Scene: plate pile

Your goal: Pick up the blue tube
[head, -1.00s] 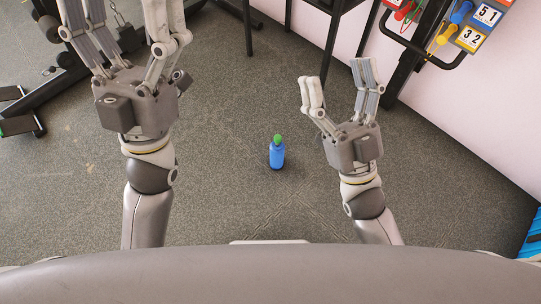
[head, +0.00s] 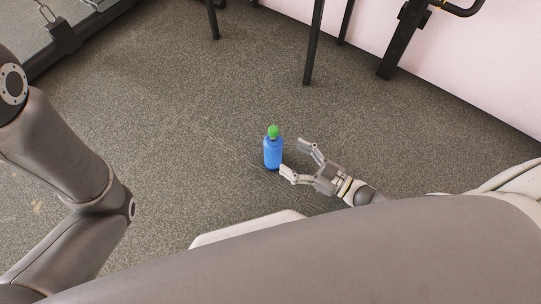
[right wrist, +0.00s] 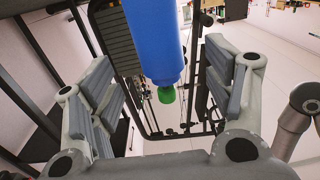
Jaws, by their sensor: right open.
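The blue tube (head: 273,152) looks like a blue bottle with a green cap (head: 273,131). It stands upright on the dark speckled floor in the head view. My right gripper (head: 293,158) is low beside it, on its right, with open fingers pointing toward it. In the right wrist view the blue tube (right wrist: 157,40) shows between the two open fingers and beyond them, with its green cap pointing down in the picture. I cannot tell whether a finger touches it. My left arm (head: 70,170) is at the left of the head view, but its gripper is out of view.
Black metal legs (head: 314,45) of a rack stand on the floor at the back. A pink wall (head: 480,60) is at the right. Gym equipment (head: 65,38) is at the upper left. The floor around the tube is clear.

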